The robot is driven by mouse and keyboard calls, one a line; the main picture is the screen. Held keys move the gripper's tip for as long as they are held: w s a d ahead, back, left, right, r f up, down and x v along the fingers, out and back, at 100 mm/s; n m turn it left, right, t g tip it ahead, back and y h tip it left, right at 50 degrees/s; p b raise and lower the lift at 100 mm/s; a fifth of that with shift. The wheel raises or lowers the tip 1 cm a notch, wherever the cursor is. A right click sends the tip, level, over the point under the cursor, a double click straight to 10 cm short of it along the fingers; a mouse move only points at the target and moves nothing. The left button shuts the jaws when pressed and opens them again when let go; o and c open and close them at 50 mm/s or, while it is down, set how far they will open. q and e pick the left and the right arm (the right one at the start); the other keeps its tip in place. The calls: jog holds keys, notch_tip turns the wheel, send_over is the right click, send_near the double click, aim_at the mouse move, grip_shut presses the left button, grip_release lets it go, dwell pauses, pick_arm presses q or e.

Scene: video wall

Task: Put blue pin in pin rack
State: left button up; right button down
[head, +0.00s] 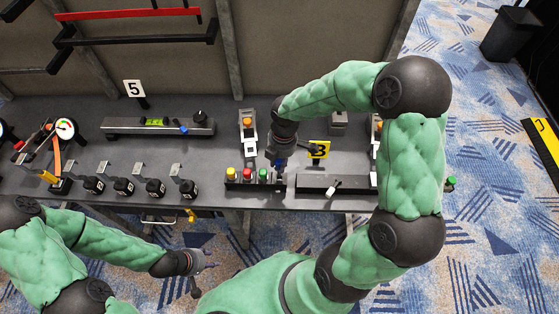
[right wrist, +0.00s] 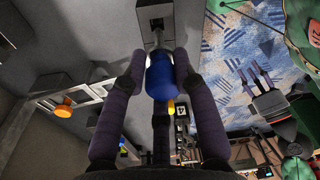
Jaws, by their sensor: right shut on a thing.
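The blue pin (right wrist: 160,76) sits between the fingertips of my right gripper (right wrist: 163,62) in the right wrist view. In the head view my right gripper (head: 280,162) points down at the right end of the black pin rack (head: 243,186). It is shut on the blue pin, which is mostly hidden there. The rack holds a yellow pin (head: 231,173), a red pin (head: 247,173) and a green pin (head: 263,174). I cannot tell whether the blue pin's lower end is in the rack. My left gripper (head: 204,275) is open and empty in front of the bench.
A black block with a white switch (head: 333,188) lies right of the rack. Several black knobs (head: 124,187) line the bench's front left. A tray with a green level (head: 156,121) is farther back.

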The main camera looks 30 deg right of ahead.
dwell(0.4)
jog(key=shift+f, duration=0.35)
dwell(0.6)
jog(key=shift+f+b, duration=0.55)
jog(key=shift+f, duration=0.4)
dwell(0.6)
jog(key=shift+f, duration=0.35)
jog(key=shift+f+b, duration=1.25)
jog(key=shift+f, duration=0.65)
jog(key=c, duration=0.9)
grip_release()
jog(key=o, duration=0.5)
